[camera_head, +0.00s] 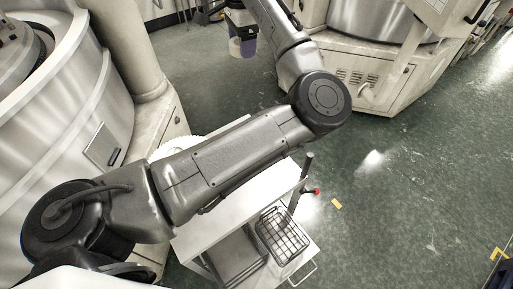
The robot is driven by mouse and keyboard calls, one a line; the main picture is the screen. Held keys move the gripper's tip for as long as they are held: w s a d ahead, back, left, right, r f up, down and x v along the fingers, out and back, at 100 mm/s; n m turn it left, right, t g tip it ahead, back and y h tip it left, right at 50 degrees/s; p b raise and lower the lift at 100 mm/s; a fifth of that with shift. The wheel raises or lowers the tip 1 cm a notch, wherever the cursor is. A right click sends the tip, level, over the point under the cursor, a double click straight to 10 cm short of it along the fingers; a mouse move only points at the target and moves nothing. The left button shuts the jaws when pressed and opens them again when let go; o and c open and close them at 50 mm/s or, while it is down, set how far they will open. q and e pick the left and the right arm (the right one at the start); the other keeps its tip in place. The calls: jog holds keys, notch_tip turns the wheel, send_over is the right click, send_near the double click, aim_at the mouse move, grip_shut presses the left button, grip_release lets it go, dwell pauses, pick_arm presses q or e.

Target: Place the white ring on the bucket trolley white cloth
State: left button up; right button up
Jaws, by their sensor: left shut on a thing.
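A white round thing with a ridged edge (172,148) shows behind my left arm, at the back left corner of the white trolley (196,240). My arm hides much of it, so I cannot tell whether it is the white ring. A purple and white bucket (242,47) stands at the top centre, partly behind the arm. I cannot make out a white cloth. My left arm crosses from the lower left to an elbow at the upper right, then runs out at the top edge.
A wire basket (282,236) sits at the trolley's front right, near an upright post with a red knob (317,191). A large metal machine (60,130) fills the left. Another machine (350,75) stands at the upper right. The green floor (420,190) at right is clear.

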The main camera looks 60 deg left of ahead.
pick_arm(q)
jog(key=w+d+f+m+p, duration=0.35)
jog(key=w+f+m, duration=0.3)
jog(key=w, duration=0.45)
jog(key=w+d+f+m+p, duration=0.1)
jog(key=d+f+m+p, duration=0.15)
jog(key=f, duration=0.35)
jog(key=w+d+f+m+p, duration=0.2)
jog(key=d+f+m, duration=0.1)
jog(key=f, duration=0.4)
jog(key=s+d+f+m+p, duration=0.1)
jog(key=s+d+f+m, duration=0.15)
jog(key=f, duration=0.35)
jog(key=s+d+f+m+p, duration=0.1)
jog(key=s+d+f+p, duration=0.15)
jog(key=f, duration=0.35)
jog(key=s+a+f, duration=0.3)
jog(key=a, duration=0.1)
jog(key=s+a+f, duration=0.4)
jog(key=shift+f+b, duration=0.2)
jog(key=shift+b, duration=0.15)
jog(key=shift+s+a+f, duration=0.2)
jog(key=shift+a+f, duration=0.1)
jog(key=shift+a, duration=0.1)
jog(key=shift+f+b, duration=0.35)
jog(key=shift+f, duration=1.65)
pick_arm(e)
notch_tip(320, 180, up, 12)
jog(key=shift+f, duration=0.2)
